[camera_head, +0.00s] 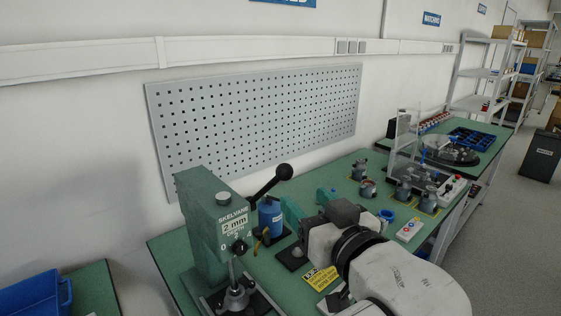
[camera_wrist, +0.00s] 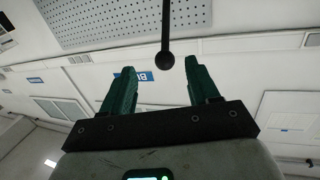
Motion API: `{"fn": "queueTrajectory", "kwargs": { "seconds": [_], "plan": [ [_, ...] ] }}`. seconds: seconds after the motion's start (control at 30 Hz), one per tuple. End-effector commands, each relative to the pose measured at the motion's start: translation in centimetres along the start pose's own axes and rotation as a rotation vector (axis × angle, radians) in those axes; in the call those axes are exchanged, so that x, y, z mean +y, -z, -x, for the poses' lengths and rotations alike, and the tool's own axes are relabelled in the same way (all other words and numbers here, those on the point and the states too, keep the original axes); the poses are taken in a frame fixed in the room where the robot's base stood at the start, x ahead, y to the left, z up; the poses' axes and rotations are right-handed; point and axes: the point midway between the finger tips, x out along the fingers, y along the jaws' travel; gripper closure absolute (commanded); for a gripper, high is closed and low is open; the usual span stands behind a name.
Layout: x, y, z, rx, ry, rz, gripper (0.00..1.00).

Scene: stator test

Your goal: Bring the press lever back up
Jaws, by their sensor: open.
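The green press (camera_head: 212,228) stands at the front left of the bench in the head view. Its dark press lever (camera_head: 265,187) slants up to the right and ends in a black ball knob (camera_head: 284,172). My gripper (camera_head: 305,200) is open and empty, with its green fingers to the right of the lever and lower in the picture than the knob. In the wrist view my gripper (camera_wrist: 159,68) has its fingers apart. The knob (camera_wrist: 165,61) shows between the fingertips, nearer the right one; I see no contact, and its depth is unclear.
A pegboard (camera_head: 255,120) hangs on the wall behind. Several motor parts and a clear-guarded station (camera_head: 408,150) are further right on the green bench (camera_head: 335,170). A blue bin (camera_head: 35,293) is at lower left.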

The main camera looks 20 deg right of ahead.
Motion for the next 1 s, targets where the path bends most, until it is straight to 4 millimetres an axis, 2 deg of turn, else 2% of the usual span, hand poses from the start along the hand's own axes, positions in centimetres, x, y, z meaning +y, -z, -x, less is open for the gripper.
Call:
{"fn": "queueTrajectory", "kwargs": {
  "seconds": [0.03,0.1,0.27,0.5,0.7,0.83,1.0],
  "plan": [
    [-0.2,1.2,0.0,0.029,0.004,0.0,0.4],
    [-0.3,1.8,-0.2,0.045,0.006,-0.001,0.4],
    [-0.3,2.0,-1.9,0.046,0.006,0.0,0.4],
    [-0.4,2.2,-6.3,0.044,0.006,0.0,0.4],
    [-0.4,2.2,-9.2,0.043,0.006,0.0,0.4],
    [-0.4,2.2,-10.3,0.044,0.006,0.0,0.4],
    [-0.4,2.1,-10.8,0.044,0.006,0.0,0.4]
  ]
}}
